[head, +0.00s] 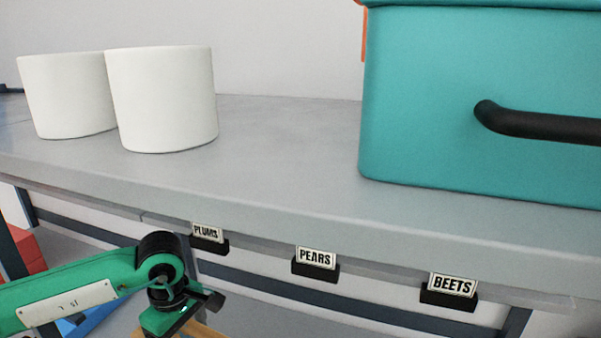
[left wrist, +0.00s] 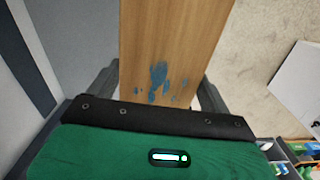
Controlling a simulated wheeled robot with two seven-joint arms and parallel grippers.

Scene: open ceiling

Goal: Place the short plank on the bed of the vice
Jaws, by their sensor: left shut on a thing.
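The short plank (left wrist: 170,40) is brown wood with blue paint smears. In the left wrist view it runs up and out of the top of the picture, between the fingers of my left gripper (left wrist: 158,88), which is shut on it. In the head view my left arm comes in from the lower left, and my left gripper (head: 168,322) is low in front of the worktop, mostly cut off by the bottom edge. A small bit of the plank (head: 203,331) shows beside it. The vice is not in view. My right gripper is not in view.
A grey worktop (head: 270,140) carries two white cylinders (head: 162,100) and a teal box (head: 430,110) with a black handle. Labels PLUMS (head: 207,232), PEARS (head: 315,258) and BEETS (head: 452,284) hang along its front. Bare worktop lies between cylinders and box.

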